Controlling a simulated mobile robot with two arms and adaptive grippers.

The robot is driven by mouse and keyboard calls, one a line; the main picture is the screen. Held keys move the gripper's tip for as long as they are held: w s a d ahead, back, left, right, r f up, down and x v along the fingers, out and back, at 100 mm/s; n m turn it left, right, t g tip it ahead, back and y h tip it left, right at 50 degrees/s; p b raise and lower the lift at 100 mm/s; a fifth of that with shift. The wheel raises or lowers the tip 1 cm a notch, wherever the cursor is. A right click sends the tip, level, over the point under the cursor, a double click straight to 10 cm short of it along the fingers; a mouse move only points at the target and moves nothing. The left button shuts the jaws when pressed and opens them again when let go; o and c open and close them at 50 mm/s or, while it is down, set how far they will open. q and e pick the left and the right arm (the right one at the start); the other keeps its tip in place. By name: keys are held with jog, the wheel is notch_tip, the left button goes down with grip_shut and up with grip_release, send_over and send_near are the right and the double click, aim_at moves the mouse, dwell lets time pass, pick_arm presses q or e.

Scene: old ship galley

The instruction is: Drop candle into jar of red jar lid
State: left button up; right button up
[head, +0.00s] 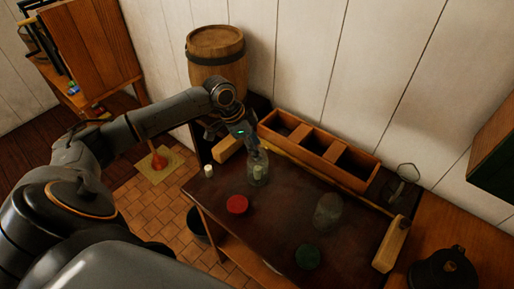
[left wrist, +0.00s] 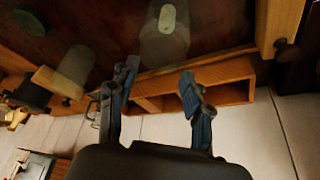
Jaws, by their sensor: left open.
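A clear glass jar (head: 258,179) stands upright on the dark table, close to a red jar lid (head: 237,204). A pale candle (head: 258,171) shows inside this jar; the jar (left wrist: 165,50) and the candle's whitish top (left wrist: 167,19) also show in the left wrist view. My left gripper (head: 250,147) is just above and behind the jar's mouth. In the left wrist view its fingers (left wrist: 158,82) are apart with nothing between them. A second clear jar (head: 327,211) looks empty near a green lid (head: 307,256). My right gripper is out of view.
A small white candle-like thing (head: 208,170) stands at the table's left edge. A wooden compartment box (head: 330,172) lies along the back, near a barrel (head: 214,66). A wooden block (head: 390,245) is at the right. The table's middle (head: 280,215) is clear.

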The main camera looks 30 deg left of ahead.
pick_arm(q)
jog(key=v, duration=1)
jog(key=shift+r, duration=0.3)
jog(key=shift+f, duration=0.1)
